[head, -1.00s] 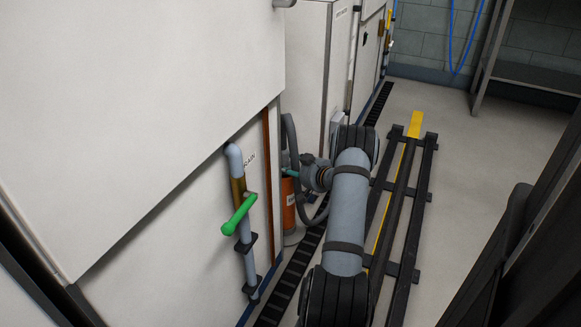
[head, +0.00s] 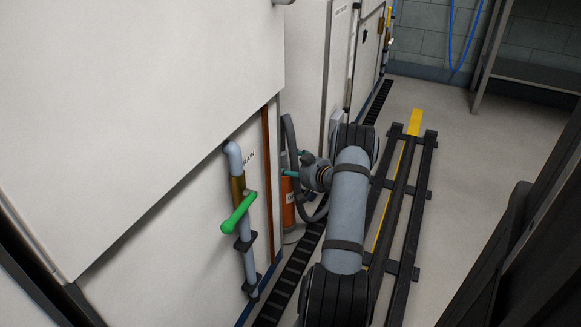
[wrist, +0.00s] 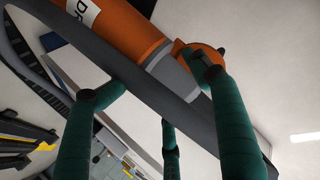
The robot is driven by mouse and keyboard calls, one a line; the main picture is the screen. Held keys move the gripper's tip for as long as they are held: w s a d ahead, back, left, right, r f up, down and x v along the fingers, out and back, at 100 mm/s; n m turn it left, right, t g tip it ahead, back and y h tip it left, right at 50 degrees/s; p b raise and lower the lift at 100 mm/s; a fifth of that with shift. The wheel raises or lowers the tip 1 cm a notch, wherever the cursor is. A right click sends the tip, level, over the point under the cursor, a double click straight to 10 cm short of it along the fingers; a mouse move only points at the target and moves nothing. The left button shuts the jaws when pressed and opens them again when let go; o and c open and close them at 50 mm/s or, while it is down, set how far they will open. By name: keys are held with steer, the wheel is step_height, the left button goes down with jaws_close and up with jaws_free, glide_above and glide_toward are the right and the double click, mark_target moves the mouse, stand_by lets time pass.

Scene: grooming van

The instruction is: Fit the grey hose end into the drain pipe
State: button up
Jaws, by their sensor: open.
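My gripper (wrist: 155,95) is open, with three dark green fingers in the wrist view. The fingers reach toward an orange cylinder (wrist: 135,32) with a white label, a grey collar and an orange end. One fingertip overlaps the orange end in the picture; I cannot tell if it touches. The dark grey hose (wrist: 130,75) crosses between the fingers and the cylinder's side. In the head view the hose (head: 289,130) loops beside the orange cylinder (head: 288,205), near my gripper (head: 297,164). I cannot make out the hose end. The blue-grey drain pipe (head: 250,270) stands upright on the wall to the left.
A green lever handle (head: 238,213) sticks out from the drain pipe. A white cabinet (head: 315,70) stands behind my gripper. A black floor grating (head: 285,287) runs along the wall. Dark rails (head: 402,200) lie right of it, with open floor beyond.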

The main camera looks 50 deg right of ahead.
steer(key=v, duration=1.2)
steer(key=shift+r, duration=0.1)
steer(key=x, duration=1)
steer(key=shift+w, duration=0.2)
steer(key=shift+d, duration=0.1)
